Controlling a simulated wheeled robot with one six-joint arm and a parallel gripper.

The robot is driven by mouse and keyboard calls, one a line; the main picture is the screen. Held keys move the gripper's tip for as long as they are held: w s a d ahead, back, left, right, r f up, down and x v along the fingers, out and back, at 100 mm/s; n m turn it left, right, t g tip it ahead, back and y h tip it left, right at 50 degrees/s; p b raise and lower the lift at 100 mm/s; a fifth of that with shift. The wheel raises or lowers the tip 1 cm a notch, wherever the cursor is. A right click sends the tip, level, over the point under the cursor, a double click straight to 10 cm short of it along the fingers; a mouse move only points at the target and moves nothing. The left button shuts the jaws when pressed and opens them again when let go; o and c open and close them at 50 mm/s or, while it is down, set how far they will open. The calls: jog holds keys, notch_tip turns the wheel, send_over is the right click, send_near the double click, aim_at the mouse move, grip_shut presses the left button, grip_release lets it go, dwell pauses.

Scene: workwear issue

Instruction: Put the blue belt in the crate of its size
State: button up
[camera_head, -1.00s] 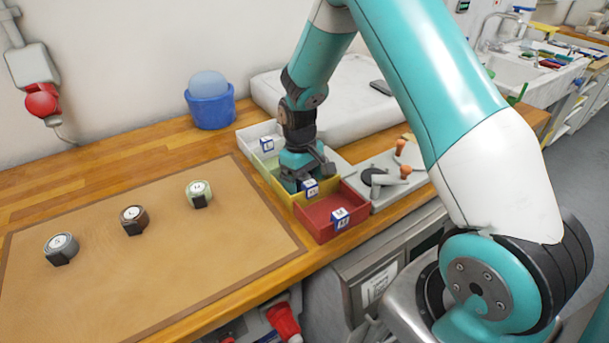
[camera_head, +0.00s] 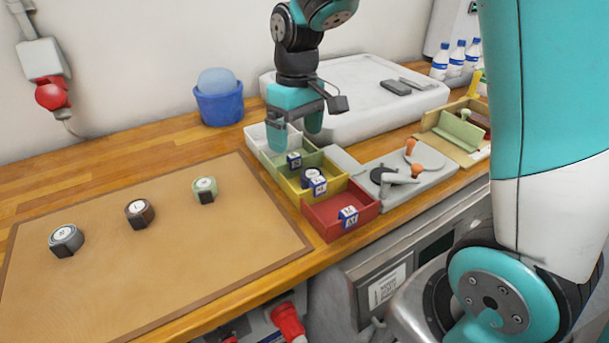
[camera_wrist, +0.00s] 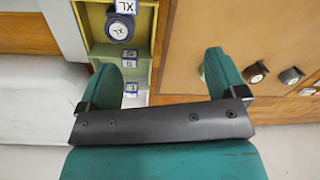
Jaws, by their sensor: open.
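A rolled dark blue-grey belt, which I take as the blue belt (camera_head: 311,173), lies in the yellow crate (camera_head: 291,189). In the wrist view the belt (camera_wrist: 118,29) has a round disc reading XL, and the crate's tag (camera_wrist: 126,7) also reads XL. My gripper (camera_head: 294,132) is open and empty above the white crate (camera_head: 254,131) and green crate (camera_head: 271,161), apart from the belt. In the wrist view its two fingers (camera_wrist: 163,76) stand wide apart with nothing between them.
A red crate (camera_head: 318,216) stands nearest the front edge. Grey (camera_head: 66,240), brown (camera_head: 139,213) and green (camera_head: 205,189) rolled belts sit on the brown mat (camera_head: 150,265). A blue bucket (camera_head: 219,108) stands behind; a grey plate with orange-knobbed parts (camera_head: 395,178) lies right.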

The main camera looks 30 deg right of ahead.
jog(key=s+a+r+n+y, duration=0.1)
jog(key=s+a, duration=0.4)
jog(key=s, duration=0.5)
jog(key=s+a+r+n+y, duration=0.2)
jog(key=s+a+r, duration=0.2)
jog(key=s, duration=0.7)
jog(key=shift+a+t+y, duration=0.3)
jog(key=shift+a, duration=0.9)
jog(key=shift+s, duration=0.1)
